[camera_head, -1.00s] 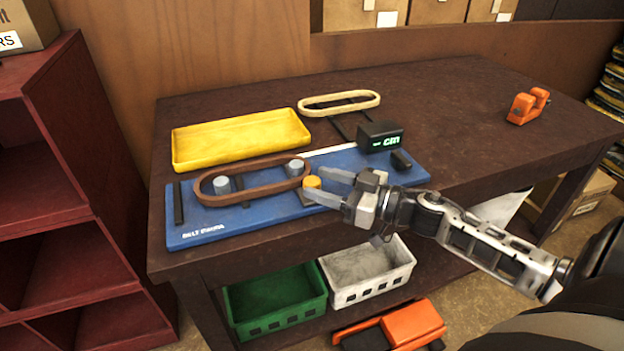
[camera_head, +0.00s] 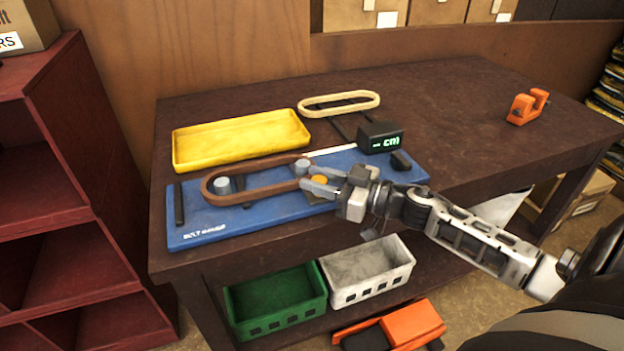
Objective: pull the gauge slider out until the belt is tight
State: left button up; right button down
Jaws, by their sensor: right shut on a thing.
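The blue belt gauge board (camera_head: 200,230) lies along the front of the table. A brown belt (camera_head: 262,171) loops around two grey pegs on it, the left peg (camera_head: 223,185) and the right peg (camera_head: 302,166). A yellow-orange slider knob (camera_head: 319,180) is near the right peg. My right gripper (camera_head: 312,180) is shut on this knob, and its fingers partly hide it. The belt's right end near the fingers is partly hidden, so I cannot tell how tight it is. My left gripper is not in view.
A yellow tray (camera_head: 240,139) and a cream belt (camera_head: 339,102) lie behind the board. An orange tape dispenser (camera_head: 528,106) stands at the right. Green (camera_head: 275,298) and white (camera_head: 368,270) bins sit below.

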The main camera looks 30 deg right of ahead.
jog(key=shift+s+d, duration=0.15)
jog(key=shift+d, duration=0.8)
jog(key=c, duration=1.1)
grip_release()
jog(key=shift+s, duration=0.1)
jog(key=shift+s+d, duration=0.25)
jog(key=shift+s, duration=0.15)
jog(key=v, duration=1.5)
jog(key=shift+a, duration=0.1)
